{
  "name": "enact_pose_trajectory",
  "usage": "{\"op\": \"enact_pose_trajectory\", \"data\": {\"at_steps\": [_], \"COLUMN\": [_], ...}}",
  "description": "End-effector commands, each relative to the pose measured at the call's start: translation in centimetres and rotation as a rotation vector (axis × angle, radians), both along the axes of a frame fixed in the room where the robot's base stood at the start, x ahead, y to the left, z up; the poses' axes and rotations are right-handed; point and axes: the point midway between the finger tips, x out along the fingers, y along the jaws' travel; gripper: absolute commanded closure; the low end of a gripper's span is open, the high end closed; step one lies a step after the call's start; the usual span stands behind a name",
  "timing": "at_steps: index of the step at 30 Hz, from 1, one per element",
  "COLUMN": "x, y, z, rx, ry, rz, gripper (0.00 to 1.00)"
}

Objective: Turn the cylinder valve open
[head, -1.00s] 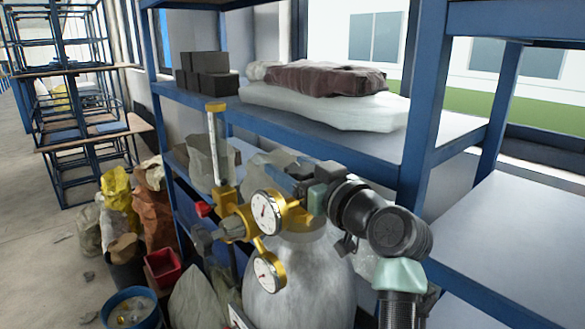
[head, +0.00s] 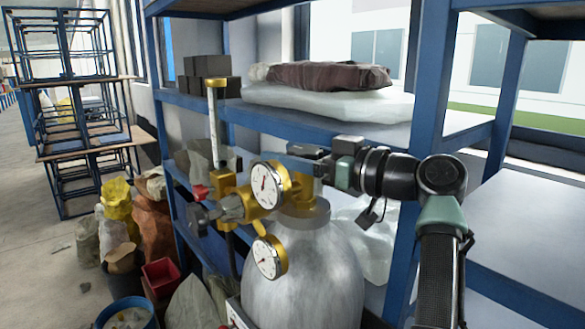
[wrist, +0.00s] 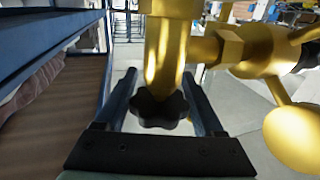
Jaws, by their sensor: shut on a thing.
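The grey gas cylinder (head: 305,265) stands upright at the front of the shelf. A brass valve and regulator with two round gauges (head: 266,186) sits on top of it. The valve's black lobed knob (wrist: 158,110) shows in the wrist view, below the brass valve stem (wrist: 166,55). My gripper (head: 312,160) reaches the valve from the right, level with its top. In the wrist view my gripper (wrist: 159,78) has one finger on each side of the knob and is shut on it. In the head view the knob is hidden by the gripper and brass parts.
A blue shelf rack (head: 405,215) stands close behind the cylinder and arm, with a white padded bundle (head: 325,106) and dark blocks (head: 205,75) on it. Bags (head: 152,232), a red bin (head: 160,277) and a blue bucket (head: 127,308) crowd the floor at left.

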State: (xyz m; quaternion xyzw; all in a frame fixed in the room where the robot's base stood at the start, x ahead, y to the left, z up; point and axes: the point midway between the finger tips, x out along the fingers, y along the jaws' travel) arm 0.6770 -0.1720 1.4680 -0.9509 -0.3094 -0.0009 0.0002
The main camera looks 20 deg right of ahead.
Motion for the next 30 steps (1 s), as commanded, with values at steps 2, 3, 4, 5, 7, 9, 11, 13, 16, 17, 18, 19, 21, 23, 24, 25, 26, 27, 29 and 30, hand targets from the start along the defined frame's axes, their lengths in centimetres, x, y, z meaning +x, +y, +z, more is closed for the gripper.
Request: {"op": "enact_pose_trajectory", "data": {"at_steps": [2, 3, 4, 5, 7, 9, 11, 13, 16, 17, 18, 19, 21, 23, 24, 25, 26, 27, 29, 30], "x": [-0.05, -0.08, -0.12, -0.14, -0.21, -0.27, -0.3, -0.35, -0.42, -0.42, -0.45, -0.47, -0.5, -0.51, -0.53, -0.54, -0.55, -0.56, -0.56, -0.56], "y": [0.04, 0.1, 0.13, 0.16, 0.23, 0.31, 0.34, 0.38, 0.45, 0.46, 0.48, 0.5, 0.5, 0.51, 0.52, 0.54, 0.53, 0.55, 0.56, 0.55], "z": [0.1, 0.13, 0.15, 0.2, 0.24, 0.22, 0.25, 0.27, 0.24, 0.26, 0.23, 0.21, 0.23, 0.18, 0.15, 0.14, 0.16, 0.14, 0.11, 0.1], "rx": [0.002, 0.003, 0.002, 0.001, 0.001, 0.001, 0.001, 0.001, 0.001, 0.0, 0.001, 0.0, 0.0, 0.0, 0.0, 0.0, 0.0, -0.001, -0.001, -0.002], "ry": [0.0, -0.001, 0.0, 0.0, 0.0, 0.001, 0.001, 0.001, 0.001, 0.0, 0.001, 0.0, 0.0, 0.0, 0.0, 0.0, 0.0, 0.001, 0.001, 0.0], "rz": [0.045, 0.067, 0.082, 0.095, 0.127, 0.156, 0.178, 0.201, 0.231, 0.238, 0.248, 0.255, 0.268, 0.277, 0.282, 0.286, 0.289, 0.293, 0.296, 0.298], "gripper": [0.86, 0.86, 0.86, 0.86, 0.86, 0.86, 0.86, 0.86, 0.86, 0.86, 0.86, 0.86, 0.86, 0.86, 0.86, 0.86, 0.86, 0.86, 0.86, 0.86]}}
